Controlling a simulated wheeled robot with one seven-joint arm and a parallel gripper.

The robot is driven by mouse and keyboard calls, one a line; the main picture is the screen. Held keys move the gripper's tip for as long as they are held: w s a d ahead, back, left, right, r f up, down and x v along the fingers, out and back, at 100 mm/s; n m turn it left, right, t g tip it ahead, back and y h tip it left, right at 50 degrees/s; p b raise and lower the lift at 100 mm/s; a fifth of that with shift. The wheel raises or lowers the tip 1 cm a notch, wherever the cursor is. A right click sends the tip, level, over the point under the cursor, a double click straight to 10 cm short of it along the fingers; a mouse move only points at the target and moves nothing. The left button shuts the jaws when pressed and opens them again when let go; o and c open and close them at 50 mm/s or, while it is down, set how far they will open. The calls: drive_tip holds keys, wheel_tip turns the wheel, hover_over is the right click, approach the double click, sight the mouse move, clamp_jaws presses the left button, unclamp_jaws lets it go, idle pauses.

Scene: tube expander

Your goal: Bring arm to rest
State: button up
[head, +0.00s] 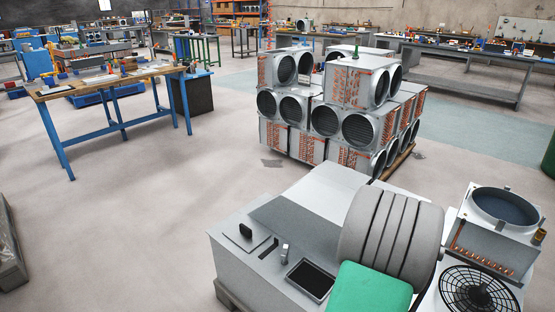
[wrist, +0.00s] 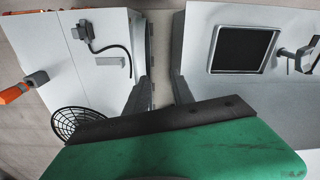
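My arm shows in the head view as a large grey ribbed part (head: 392,228) with a green cover (head: 370,292) at the bottom right, in front of the grey machine. My fingers cannot be made out in the head view. In the wrist view, my gripper (wrist: 160,80) has two dark fingers standing apart, with nothing visible between them. A dark bar and the green body fill the bottom of that view. The fingers lie between a white unit (wrist: 98,20) on the left and the grey machine on the right. Whether they touch either cannot be told.
The grey machine (head: 260,262) has a black screen (head: 308,280), which also shows in the wrist view (wrist: 242,50). A unit with a black fan grille (head: 478,292) stands at right. Stacked coil units (head: 345,125) stand behind. A blue-legged bench (head: 105,80) is left; open floor (head: 150,215) lies between.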

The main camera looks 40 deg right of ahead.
drive_tip(key=w+a+r+n+t+p, duration=0.1)
drive_tip(key=w+a+r+n+p, duration=0.25)
drive_tip(key=w+a+r, duration=0.55)
drive_tip(key=w+a+r+n+p, duration=0.3)
drive_tip(key=w+a+r+p, duration=0.2)
drive_tip(key=a+r, duration=0.65)
drive_tip(key=s+a+r+n+t+p, duration=0.1)
drive_tip(key=a+r, duration=0.4)
drive_tip(key=a, duration=0.5)
drive_tip(key=s+a+r+n+t+p, duration=0.1)
drive_tip(key=a+r+n+p, duration=0.4)
drive_tip(key=a, duration=0.6)
drive_tip(key=shift+s+r+y+p, duration=0.25)
drive_tip(key=shift+s+p, duration=0.2)
drive_tip(key=shift+s, duration=0.45)
drive_tip(key=shift+f+n, duration=0.25)
drive_tip(key=shift+c, duration=0.3)
